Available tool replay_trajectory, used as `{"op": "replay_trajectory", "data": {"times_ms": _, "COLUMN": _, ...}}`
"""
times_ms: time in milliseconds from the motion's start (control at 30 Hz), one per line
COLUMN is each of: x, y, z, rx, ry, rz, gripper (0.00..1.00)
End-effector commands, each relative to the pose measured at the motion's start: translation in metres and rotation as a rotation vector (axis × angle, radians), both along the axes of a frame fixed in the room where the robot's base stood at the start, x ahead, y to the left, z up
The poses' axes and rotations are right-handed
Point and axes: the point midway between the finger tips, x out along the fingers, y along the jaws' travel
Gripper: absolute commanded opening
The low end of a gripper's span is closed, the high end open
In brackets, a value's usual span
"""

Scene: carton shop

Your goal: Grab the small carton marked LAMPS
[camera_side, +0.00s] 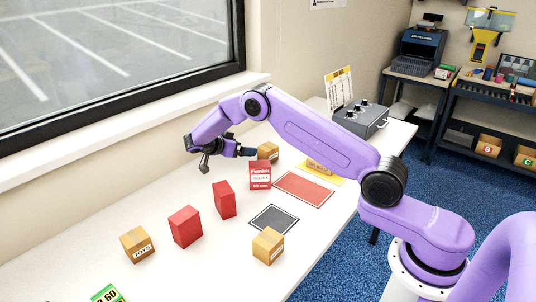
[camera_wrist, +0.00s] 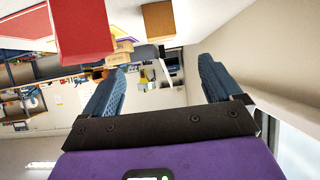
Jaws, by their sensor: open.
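Small tan cartons stand on the white table. One at front left (camera_side: 137,245) reads TOYS. One at front centre (camera_side: 268,246) has a white label too small to read. Another (camera_side: 268,152) stands near the window side, just right of my gripper, its label unreadable. I cannot tell which is marked LAMPS. My gripper (camera_side: 230,151) is open and raised above the far part of the table. In the wrist view, its two blue fingers (camera_wrist: 160,86) are spread with nothing between them. A tan carton (camera_wrist: 158,22) shows beyond the fingers at the top.
Red boxes (camera_side: 186,227) (camera_side: 224,199) and a red-and-white box (camera_side: 260,175) stand mid-table. A red mat (camera_side: 303,188), a dark mat (camera_side: 274,219) and a yellow mat (camera_side: 340,177) lie to the right. A grey device (camera_side: 362,120) stands behind. The window wall borders the left.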

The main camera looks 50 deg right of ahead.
Motion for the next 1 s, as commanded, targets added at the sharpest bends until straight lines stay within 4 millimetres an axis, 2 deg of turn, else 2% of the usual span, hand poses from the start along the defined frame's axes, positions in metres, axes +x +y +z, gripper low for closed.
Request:
{"op": "replay_trajectory", "data": {"times_ms": 100, "x": -0.001, "y": -0.022, "z": -0.011, "rx": 0.0, "ry": 0.003, "rz": -0.003, "gripper": 0.92}}
{"op": "replay_trajectory", "data": {"times_ms": 400, "x": -0.001, "y": -0.067, "z": -0.036, "rx": 0.001, "ry": 0.003, "rz": -0.001, "gripper": 0.92}}
{"op": "replay_trajectory", "data": {"times_ms": 767, "x": 0.0, "y": -0.087, "z": -0.045, "rx": 0.001, "ry": 0.002, "rz": 0.0, "gripper": 0.92}}
{"op": "replay_trajectory", "data": {"times_ms": 1000, "x": 0.001, "y": -0.117, "z": -0.058, "rx": 0.001, "ry": 0.004, "rz": 0.0, "gripper": 0.92}}
